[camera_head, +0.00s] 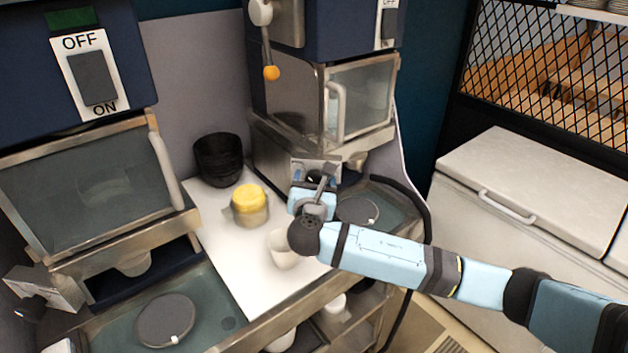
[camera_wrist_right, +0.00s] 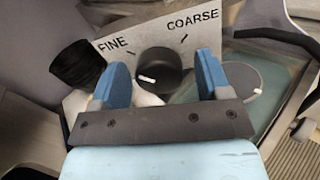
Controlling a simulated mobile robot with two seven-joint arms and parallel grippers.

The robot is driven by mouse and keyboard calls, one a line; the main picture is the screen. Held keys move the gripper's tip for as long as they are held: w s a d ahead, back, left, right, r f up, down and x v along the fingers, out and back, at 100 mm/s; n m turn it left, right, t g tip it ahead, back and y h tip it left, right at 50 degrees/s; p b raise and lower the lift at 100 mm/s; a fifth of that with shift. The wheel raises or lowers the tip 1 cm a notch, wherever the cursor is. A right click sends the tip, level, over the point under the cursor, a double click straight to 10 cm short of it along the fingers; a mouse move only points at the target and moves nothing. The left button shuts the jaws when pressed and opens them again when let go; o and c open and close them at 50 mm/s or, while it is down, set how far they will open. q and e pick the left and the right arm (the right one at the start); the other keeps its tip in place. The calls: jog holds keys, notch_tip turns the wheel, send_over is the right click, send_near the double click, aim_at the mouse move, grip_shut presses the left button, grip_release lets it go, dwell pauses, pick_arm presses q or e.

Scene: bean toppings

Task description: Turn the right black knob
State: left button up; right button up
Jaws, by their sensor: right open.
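The right black knob (camera_wrist_right: 160,70) sits on a light panel marked FINE and COARSE in the right wrist view. A white mark shows on its face, left of centre. In the head view the knob (camera_head: 314,177) is mostly hidden by my right gripper (camera_head: 322,186), which is at the front of the right machine. In the right wrist view my right gripper (camera_wrist_right: 162,76) is open, with one blue finger on each side of the knob. I cannot tell whether the fingers touch it. My left gripper is not in view.
Black bowls (camera_head: 217,158), a yellow-topped container (camera_head: 250,204) and a white cup (camera_head: 282,250) stand on the white counter (camera_head: 225,255), left of my right arm. The left machine (camera_head: 90,190) has an OFF/ON switch. A white chest (camera_head: 535,190) stands at right.

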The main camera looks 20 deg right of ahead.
jog(key=c, duration=0.9)
